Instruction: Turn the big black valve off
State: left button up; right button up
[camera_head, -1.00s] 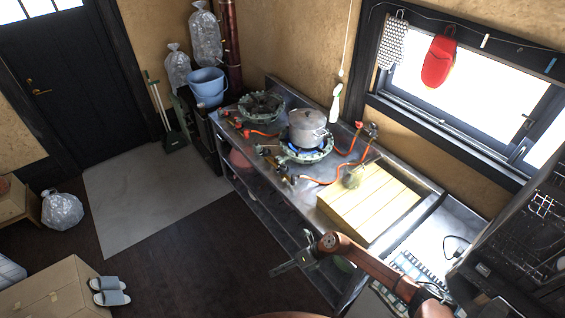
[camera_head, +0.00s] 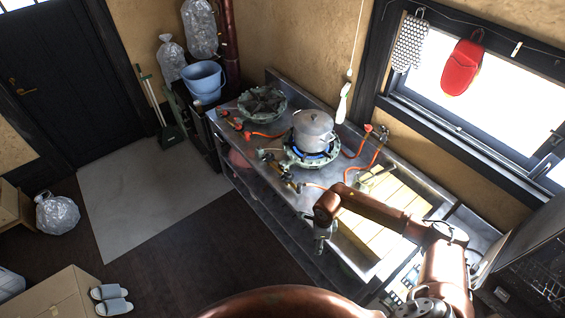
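A grey lidded pot (camera_head: 313,130) stands on the lit green burner (camera_head: 311,157), with blue flame under it. Brass-coloured valve fittings (camera_head: 284,174) sit at the counter's front edge before this burner, with small dark handles. They are too small to tell which is the big black valve or how it is turned. My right arm comes in from the right across the counter. Its gripper (camera_head: 322,241) hangs down at the front edge, to the right of and nearer than the fittings. It is apart from them, and its finger opening is unclear. My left gripper is out of view.
A second, unlit burner (camera_head: 263,103) stands at left on the metal counter (camera_head: 352,137). Orange hoses (camera_head: 350,171) run to wall taps. A yellow wooden board (camera_head: 398,205) lies partly under my arm. The dark floor before the counter is clear.

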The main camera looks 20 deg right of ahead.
aim_at(287, 174)
jog(key=i, duration=1.4)
